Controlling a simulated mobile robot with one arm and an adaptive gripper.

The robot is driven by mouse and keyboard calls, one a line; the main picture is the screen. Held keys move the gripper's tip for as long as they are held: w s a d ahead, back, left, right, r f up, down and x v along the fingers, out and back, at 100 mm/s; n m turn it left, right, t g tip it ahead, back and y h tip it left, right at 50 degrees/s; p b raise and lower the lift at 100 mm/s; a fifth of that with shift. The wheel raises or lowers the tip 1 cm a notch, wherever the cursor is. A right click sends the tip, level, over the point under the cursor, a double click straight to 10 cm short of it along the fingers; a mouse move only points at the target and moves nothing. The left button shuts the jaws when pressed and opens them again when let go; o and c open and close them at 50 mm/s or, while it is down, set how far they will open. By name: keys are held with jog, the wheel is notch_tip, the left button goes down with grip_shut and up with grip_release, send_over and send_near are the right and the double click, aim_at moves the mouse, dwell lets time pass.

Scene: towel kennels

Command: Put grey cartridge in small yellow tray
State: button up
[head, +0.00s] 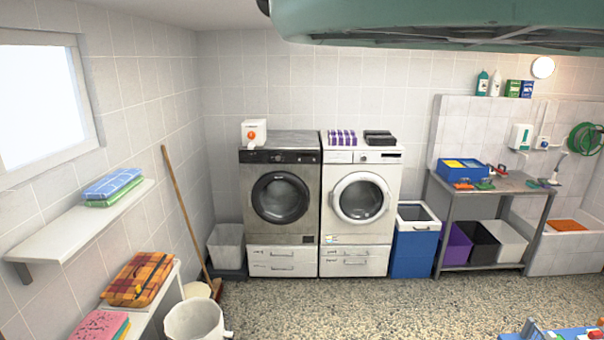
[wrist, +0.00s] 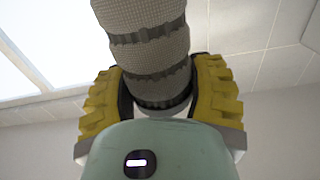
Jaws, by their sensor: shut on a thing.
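In the wrist view, my gripper (wrist: 158,88) has its yellow ribbed fingers shut on a grey, ribbed cylindrical thing, which looks like the grey cartridge (wrist: 145,45). It sticks out beyond the fingers and runs out of the top of the picture. Neither the gripper nor the cartridge shows in the head view. A small yellow tray cannot be made out for certain. A yellow patch (head: 453,162) shows inside a blue box (head: 462,174) on the metal table at the right.
The metal table (head: 492,184) also bears small coloured items, with several bins beneath. Two washing machines (head: 280,200) stand at the back wall. Shelves with folded towels are at the left, a white bucket (head: 194,321) below. Blue items (head: 550,333) show at the bottom right. The middle floor is clear.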

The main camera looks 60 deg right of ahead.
jog(key=shift+w+a, duration=0.35)
jog(key=w+a+f+b, duration=0.1)
jog(key=w+f, duration=0.1)
jog(key=w, duration=0.1)
jog(key=w+a+f+b, duration=0.1)
jog(key=f, duration=0.1)
jog(key=shift+w+a+b, duration=0.2)
jog(key=shift+a+b, duration=0.15)
dwell(0.4)
dwell(0.3)
jog(key=o, duration=1.3)
jog(key=shift+s, duration=0.1)
jog(key=shift+v, duration=3.7)
jog(key=shift+d, duration=0.15)
